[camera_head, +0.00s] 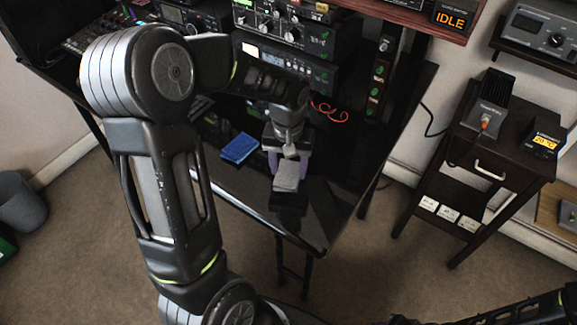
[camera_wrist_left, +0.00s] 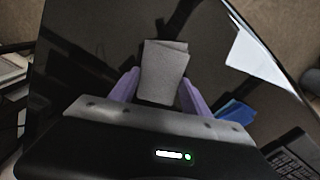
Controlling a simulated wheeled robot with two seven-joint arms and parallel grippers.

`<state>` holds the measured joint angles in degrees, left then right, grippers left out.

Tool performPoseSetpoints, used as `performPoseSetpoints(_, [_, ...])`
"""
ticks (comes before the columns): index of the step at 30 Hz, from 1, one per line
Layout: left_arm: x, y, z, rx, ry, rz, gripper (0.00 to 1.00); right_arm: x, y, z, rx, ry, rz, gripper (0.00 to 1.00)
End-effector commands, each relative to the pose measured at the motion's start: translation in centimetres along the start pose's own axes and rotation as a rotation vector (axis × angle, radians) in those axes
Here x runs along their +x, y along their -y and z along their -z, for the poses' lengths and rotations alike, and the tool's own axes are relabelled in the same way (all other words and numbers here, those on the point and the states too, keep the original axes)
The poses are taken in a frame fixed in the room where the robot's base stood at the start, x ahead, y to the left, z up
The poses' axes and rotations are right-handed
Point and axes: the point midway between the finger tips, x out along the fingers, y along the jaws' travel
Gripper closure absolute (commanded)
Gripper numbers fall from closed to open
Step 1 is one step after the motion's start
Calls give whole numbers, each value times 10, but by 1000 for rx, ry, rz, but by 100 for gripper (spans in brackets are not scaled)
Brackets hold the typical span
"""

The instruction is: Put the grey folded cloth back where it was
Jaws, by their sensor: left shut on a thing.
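The grey folded cloth (camera_head: 287,177) is at my left gripper (camera_head: 286,168), above the glossy black desk near its front edge. In the left wrist view the cloth (camera_wrist_left: 162,72) stands between the two purple fingers of my left gripper (camera_wrist_left: 160,90), which are shut on it. A dark patch under the cloth in the head view looks like its reflection, so I cannot tell whether it touches the desk. My right gripper is out of view; part of my right arm shows at the lower right.
A blue folded cloth (camera_head: 239,148) lies on the desk (camera_head: 318,205) left of the gripper. Stacked radio units (camera_head: 285,68) stand behind, with an orange cord (camera_head: 329,112) beside them. A dark side cart (camera_head: 480,150) stands to the right. The desk's front right is clear.

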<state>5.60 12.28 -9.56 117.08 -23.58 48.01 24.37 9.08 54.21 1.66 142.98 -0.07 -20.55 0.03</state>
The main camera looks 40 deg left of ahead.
Motion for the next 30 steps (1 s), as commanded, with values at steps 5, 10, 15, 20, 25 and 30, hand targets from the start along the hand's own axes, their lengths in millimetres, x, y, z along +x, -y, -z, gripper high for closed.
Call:
performPoseSetpoints(5, [0,0,0,0,-1,0,77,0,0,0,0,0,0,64])
performPoseSetpoints(10, [2,0,0,0,-1,0,42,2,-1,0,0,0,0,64])
performPoseSetpoints(15, [2,0,0,0,-1,0,28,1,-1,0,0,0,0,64])
performPoseSetpoints(20, [2,0,0,0,-1,0,23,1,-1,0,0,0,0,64])
performPoseSetpoints(25, [0,0,0,0,-1,0,23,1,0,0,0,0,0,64])
performPoseSetpoints(30, [-10,0,1,0,-3,-1,23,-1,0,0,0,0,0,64])
